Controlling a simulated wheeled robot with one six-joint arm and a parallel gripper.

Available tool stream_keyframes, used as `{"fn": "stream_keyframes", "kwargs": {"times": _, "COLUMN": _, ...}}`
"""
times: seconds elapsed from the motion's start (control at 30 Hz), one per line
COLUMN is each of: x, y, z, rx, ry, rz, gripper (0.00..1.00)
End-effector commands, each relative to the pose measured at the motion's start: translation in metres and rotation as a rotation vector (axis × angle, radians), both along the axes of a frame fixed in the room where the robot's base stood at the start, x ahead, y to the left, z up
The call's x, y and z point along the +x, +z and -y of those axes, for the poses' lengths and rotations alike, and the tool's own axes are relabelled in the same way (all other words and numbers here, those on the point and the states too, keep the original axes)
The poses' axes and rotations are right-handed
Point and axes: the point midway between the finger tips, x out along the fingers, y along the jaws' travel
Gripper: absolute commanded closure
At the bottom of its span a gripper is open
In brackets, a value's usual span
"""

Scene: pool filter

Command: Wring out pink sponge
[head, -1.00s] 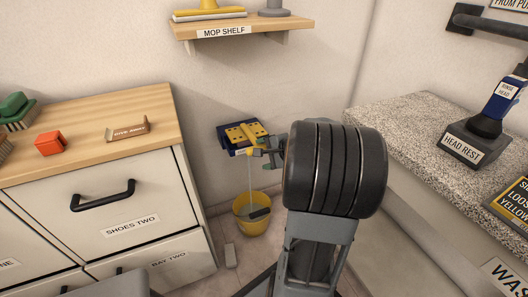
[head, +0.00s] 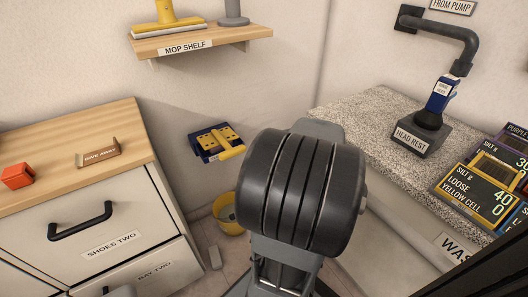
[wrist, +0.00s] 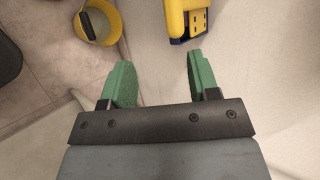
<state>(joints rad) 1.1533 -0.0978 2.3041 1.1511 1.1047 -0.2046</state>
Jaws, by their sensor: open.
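I see no clearly pink sponge in either view. A blue-and-yellow wringer-like device (head: 211,141) is on the wall below the mop shelf, with a yellow handle (head: 232,152) at its lower right. The device also shows in the wrist view (wrist: 186,22), just beyond the right finger. A yellow bucket (head: 226,212) stands on the floor below it, partly hidden by my arm; it also shows at the upper left of the wrist view (wrist: 113,22). My gripper (wrist: 160,62) is open, with its green fingers apart and nothing visible between them. My arm hides it in the head view.
An orange-red block (head: 17,176) and a small brown sign (head: 98,152) sit on the wooden counter (head: 75,135) at left. The mop shelf (head: 205,43) juts out above the device. A granite counter (head: 350,108) at right holds a head rest (head: 424,136) and labelled trays (head: 490,190).

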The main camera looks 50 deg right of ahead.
Motion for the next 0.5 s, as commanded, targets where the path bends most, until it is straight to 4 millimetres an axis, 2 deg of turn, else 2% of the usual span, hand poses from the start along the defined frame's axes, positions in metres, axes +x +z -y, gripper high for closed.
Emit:
{"fn": "stream_keyframes", "kwargs": {"times": 0.13, "x": 0.0, "y": 0.0, "z": 0.0, "rx": 0.0, "ry": 0.0, "rz": 0.0, "gripper": 0.45}}
{"fn": "stream_keyframes", "kwargs": {"times": 0.27, "x": 0.003, "y": 0.006, "z": -0.003, "rx": -0.001, "ry": 0.013, "rz": 0.0, "gripper": 0.56}}
{"fn": "stream_keyframes", "kwargs": {"times": 0.37, "x": 0.016, "y": 0.024, "z": -0.017, "rx": 0.007, "ry": 0.066, "rz": -0.004, "gripper": 0.66}}
{"fn": "stream_keyframes", "kwargs": {"times": 0.5, "x": 0.044, "y": 0.063, "z": -0.054, "rx": -0.007, "ry": 0.239, "rz": -0.049, "gripper": 0.79}}
